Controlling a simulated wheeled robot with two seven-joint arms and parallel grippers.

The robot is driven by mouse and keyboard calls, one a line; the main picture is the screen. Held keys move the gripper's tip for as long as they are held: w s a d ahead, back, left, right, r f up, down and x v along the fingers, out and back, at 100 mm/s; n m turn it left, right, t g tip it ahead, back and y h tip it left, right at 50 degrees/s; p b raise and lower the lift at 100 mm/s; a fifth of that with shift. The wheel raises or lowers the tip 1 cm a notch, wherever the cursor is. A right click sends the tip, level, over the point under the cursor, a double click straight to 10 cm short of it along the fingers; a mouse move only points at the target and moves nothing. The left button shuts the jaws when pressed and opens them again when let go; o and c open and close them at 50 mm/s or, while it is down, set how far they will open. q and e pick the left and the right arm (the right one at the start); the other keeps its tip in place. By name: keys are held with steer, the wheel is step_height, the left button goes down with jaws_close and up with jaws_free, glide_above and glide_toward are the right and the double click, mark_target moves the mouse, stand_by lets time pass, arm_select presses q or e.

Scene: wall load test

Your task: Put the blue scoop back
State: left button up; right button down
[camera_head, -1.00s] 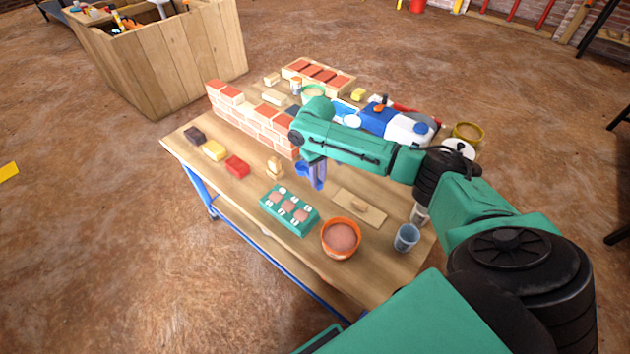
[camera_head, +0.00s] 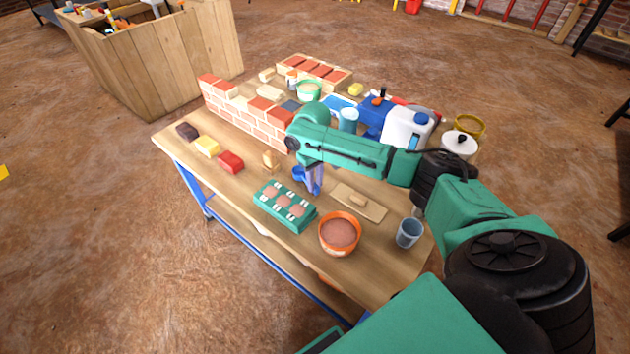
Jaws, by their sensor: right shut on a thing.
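The blue scoop (camera_head: 299,174) is in the head view, near the middle of the table, just behind the teal tray. My right gripper (camera_head: 314,182) points down and is shut on the scoop, with the scoop's bowl showing to the left of the fingers. Part of the scoop is hidden by the fingers. I cannot tell whether it touches the table. My left gripper is not in view.
The teal tray (camera_head: 262,205) holds several reddish-brown lumps. Beside it stand an orange bucket (camera_head: 325,247) of reddish material, a wooden float (camera_head: 372,210) and a blue-grey cup (camera_head: 408,233). A brick wall (camera_head: 245,119) and a white canister (camera_head: 405,132) stand behind.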

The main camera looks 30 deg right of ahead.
steer(key=shift+f, duration=0.35)
stand_by(0.3)
steer(key=shift+c, duration=1.5)
jaws_free()
step_height(320, 180, up, 7)
steer(key=p, duration=0.9)
steer(key=shift+r, duration=0.1)
